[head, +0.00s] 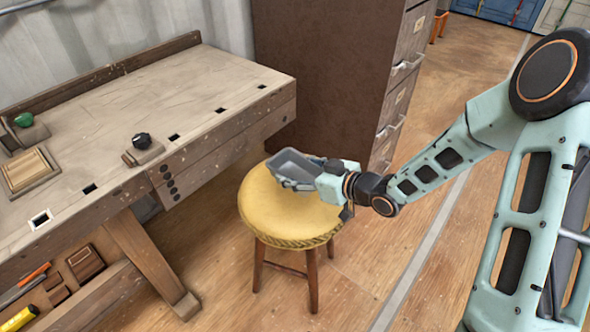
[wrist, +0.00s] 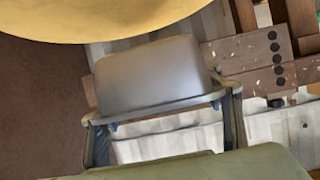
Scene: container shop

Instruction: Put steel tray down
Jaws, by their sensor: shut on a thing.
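The steel tray (head: 292,165) is a grey metal tray with raised sides. It appears over the far part of the round yellow stool seat (head: 280,212) in the head view. My gripper (head: 300,183) is shut on the tray at its near side. In the wrist view the tray (wrist: 155,75) fills the middle between my gripper's fingers (wrist: 165,118), and the yellow seat (wrist: 90,18) shows at the top. I cannot tell whether the tray touches the seat.
A wooden workbench (head: 150,95) stands at the left, with small items on top and tools on its lower shelf. A brown drawer cabinet (head: 325,75) stands right behind the stool. The near part of the seat is bare. Open wooden floor (head: 375,255) lies to the right.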

